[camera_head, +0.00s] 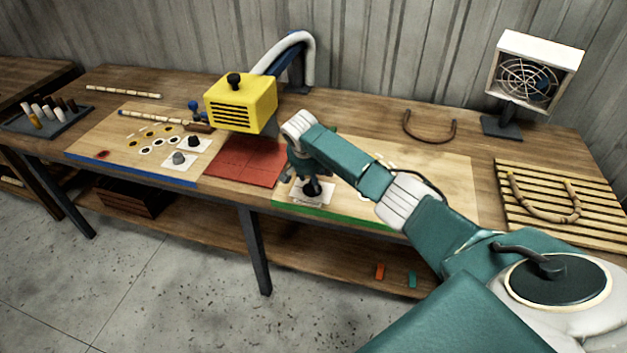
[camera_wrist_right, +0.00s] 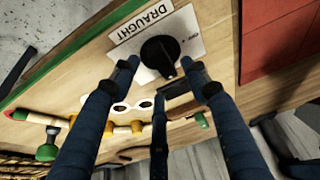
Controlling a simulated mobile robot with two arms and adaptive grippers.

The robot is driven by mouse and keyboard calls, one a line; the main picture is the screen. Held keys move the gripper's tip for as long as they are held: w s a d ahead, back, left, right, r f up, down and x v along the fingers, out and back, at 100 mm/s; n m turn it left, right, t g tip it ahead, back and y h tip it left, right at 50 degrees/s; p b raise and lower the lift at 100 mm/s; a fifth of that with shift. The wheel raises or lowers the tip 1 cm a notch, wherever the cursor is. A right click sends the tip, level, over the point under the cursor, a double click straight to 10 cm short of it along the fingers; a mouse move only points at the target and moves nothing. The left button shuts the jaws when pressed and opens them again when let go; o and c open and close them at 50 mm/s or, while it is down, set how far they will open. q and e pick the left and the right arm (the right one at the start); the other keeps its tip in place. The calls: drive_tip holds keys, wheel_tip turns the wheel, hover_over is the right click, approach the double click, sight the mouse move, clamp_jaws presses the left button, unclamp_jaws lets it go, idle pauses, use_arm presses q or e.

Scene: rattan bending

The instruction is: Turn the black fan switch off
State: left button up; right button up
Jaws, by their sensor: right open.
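The black fan switch is a round black knob (camera_wrist_right: 160,52) on a white plate with a "DRAUGHT" label (camera_wrist_right: 140,22), in the right wrist view. In the head view the same knob (camera_head: 312,188) sits near the front edge of the bench, partly behind my gripper. My right gripper (camera_wrist_right: 160,64) is open, with two fingertips on either side of the knob and a third finger below it. I cannot tell whether they touch it. My left gripper is not in view.
A white box fan (camera_head: 530,75) stands at the back right. A yellow hood (camera_head: 240,102) on a hose hangs over a red mat (camera_head: 245,160). Two other knobs (camera_head: 179,158) sit on the left board. A slatted rack (camera_head: 530,232) holds a bent piece of rattan (camera_head: 545,213).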

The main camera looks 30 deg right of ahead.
drive_tip(key=shift+x, duration=1.45)
clamp_jaws()
